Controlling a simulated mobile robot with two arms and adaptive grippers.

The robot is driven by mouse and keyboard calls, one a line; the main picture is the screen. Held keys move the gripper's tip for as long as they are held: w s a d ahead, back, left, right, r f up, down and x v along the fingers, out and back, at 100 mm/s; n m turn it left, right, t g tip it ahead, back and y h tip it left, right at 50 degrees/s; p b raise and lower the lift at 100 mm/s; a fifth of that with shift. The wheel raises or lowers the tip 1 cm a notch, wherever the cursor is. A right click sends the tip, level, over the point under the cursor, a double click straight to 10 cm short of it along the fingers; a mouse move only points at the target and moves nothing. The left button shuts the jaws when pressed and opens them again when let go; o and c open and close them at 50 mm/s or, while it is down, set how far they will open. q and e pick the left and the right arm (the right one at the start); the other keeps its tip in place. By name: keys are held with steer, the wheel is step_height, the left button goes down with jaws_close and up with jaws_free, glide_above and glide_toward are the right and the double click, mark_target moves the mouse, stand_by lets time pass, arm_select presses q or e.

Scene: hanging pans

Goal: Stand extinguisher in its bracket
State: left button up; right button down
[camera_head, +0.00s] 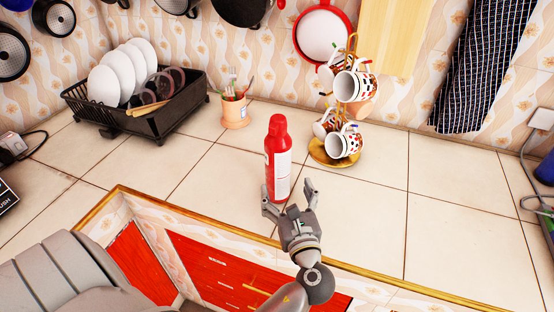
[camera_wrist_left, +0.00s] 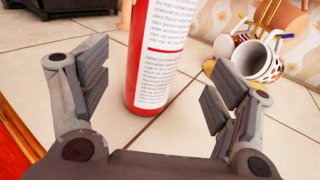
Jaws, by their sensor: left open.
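The red extinguisher (camera_head: 278,160) with a white label stands upright on the tiled counter near its front edge. My left gripper (camera_head: 288,194) is open at the extinguisher's near side, low along its body. In the left wrist view the extinguisher (camera_wrist_left: 150,60) stands just beyond and between the open fingers (camera_wrist_left: 150,92), with no clear contact. Its top is cut off in that view. I cannot make out a bracket in either view. My right gripper is not in view.
A mug tree with spotted mugs (camera_head: 344,145) stands right of the extinguisher. A utensil cup (camera_head: 234,112) and a black dish rack (camera_head: 165,119) with plates stand behind left. Pans hang on the wall. The counter (camera_head: 445,235) to the right is clear.

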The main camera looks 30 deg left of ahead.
mark_target(281, 181)
arm_select(q)
steer(key=shift+x, duration=0.8)
steer(key=shift+w+a, duration=0.2)
steer(key=shift+a, duration=0.15)
steer(key=p+x, duration=0.1)
steer(key=x, duration=0.3)
steer(key=shift+s+a+p, duration=0.15)
steer(key=shift+a+p, duration=0.05)
steer(key=shift+p, duration=0.15)
steer(key=shift+w+a+f, duration=0.15)
steer(key=shift+w+a, duration=0.2)
steer(key=shift+s+d, duration=0.1)
steer(key=c, duration=1.3)
steer(key=shift+c, duration=1.1)
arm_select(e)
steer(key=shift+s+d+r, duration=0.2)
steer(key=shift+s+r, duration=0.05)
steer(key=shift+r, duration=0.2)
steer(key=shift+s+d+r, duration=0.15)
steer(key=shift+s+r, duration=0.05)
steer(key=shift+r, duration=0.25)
